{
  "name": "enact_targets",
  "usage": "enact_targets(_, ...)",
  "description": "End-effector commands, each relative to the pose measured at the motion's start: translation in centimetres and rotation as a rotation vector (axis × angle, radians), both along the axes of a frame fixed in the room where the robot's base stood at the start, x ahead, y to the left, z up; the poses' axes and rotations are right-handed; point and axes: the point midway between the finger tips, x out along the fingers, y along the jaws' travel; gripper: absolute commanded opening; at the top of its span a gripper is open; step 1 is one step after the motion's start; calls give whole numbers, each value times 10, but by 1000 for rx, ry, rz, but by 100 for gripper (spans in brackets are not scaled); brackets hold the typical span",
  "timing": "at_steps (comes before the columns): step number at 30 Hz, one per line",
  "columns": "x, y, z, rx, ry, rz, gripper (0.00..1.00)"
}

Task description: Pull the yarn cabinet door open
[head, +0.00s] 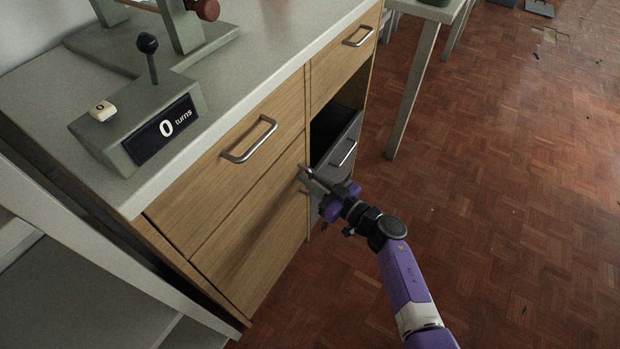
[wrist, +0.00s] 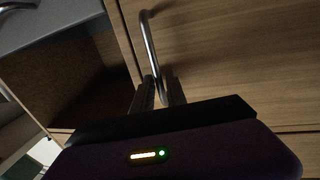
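The wooden cabinet door (head: 250,245) is in the lower left part of the cabinet in the head view and looks flush with the front. It fills the right of the wrist view (wrist: 235,60). Its silver bar handle (wrist: 148,38) shows in the wrist view and runs down between my fingers. My gripper (head: 306,174) is at the door's upper right edge in the head view. In the wrist view its fingers (wrist: 158,93) lie close on either side of the handle, with little gap, and look shut on it. The fingers partly hide the handle's lower end.
A grey-fronted drawer (head: 344,150) stands pulled out just right of my gripper. Shut wooden drawers (head: 235,160) are above the door. A counter box reading "0 turns" (head: 140,125) stands on the worktop. The parquet floor (head: 480,200) to the right is mostly clear.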

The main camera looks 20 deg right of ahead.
Motion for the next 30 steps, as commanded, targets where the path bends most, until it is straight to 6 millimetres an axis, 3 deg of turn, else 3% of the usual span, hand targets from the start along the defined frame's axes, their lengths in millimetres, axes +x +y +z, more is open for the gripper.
enact_targets(5,0,0,0,0,0,0,17)
enact_targets(8,0,0,0,0,0,0,0)
enact_targets(30,0,0,0,0,0,1,0)
